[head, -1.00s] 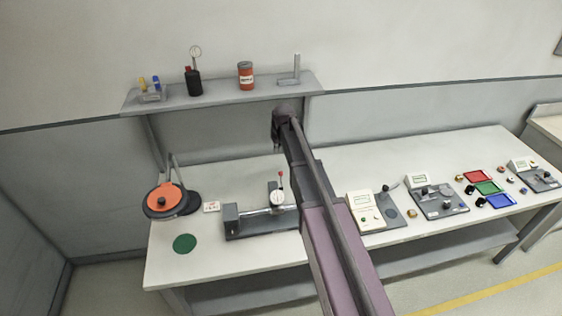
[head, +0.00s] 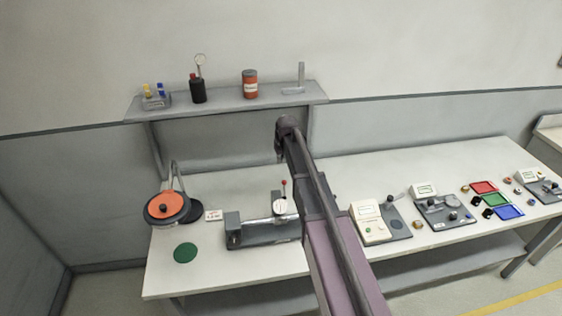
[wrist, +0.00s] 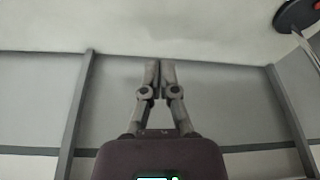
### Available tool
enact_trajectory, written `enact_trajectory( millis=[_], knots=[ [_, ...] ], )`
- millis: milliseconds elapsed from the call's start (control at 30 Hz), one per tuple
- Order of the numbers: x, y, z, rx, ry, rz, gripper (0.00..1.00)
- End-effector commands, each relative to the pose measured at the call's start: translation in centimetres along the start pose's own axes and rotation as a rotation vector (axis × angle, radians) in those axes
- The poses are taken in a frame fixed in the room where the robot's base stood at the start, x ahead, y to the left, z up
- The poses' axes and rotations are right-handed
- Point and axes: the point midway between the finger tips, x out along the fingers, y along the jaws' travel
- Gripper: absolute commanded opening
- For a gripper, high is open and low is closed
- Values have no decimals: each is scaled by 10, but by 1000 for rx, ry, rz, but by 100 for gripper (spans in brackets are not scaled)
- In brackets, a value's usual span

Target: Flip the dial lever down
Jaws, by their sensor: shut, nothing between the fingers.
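The dial lever (head: 284,188) is a thin stem with a small red tip, standing upright above a round white dial (head: 280,206). The dial sits on a grey bench fixture (head: 262,234) on the workbench, left of my arm. My arm hides the right end of the fixture. My gripper (wrist: 160,66) is shut and empty in the wrist view, with its fingertips together before the bench top and grey wall panel. In the head view my wrist is above and behind the dial, and the fingers are too small to make out clearly.
An orange disc device (head: 167,207) and a green round pad (head: 185,252) are at the left of the bench. A shelf (head: 228,106) with a red can (head: 250,84) hangs behind. A cream meter box (head: 370,222) and coloured trays (head: 494,200) stand to the right.

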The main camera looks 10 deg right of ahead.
Motion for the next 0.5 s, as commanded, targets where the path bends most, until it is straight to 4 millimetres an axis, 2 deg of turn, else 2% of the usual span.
enact_trajectory(
  millis=[33,500],
  knots=[
    [8,0,1,0,0,0,0],
    [46,1,1,1,0,0,0]
  ],
)
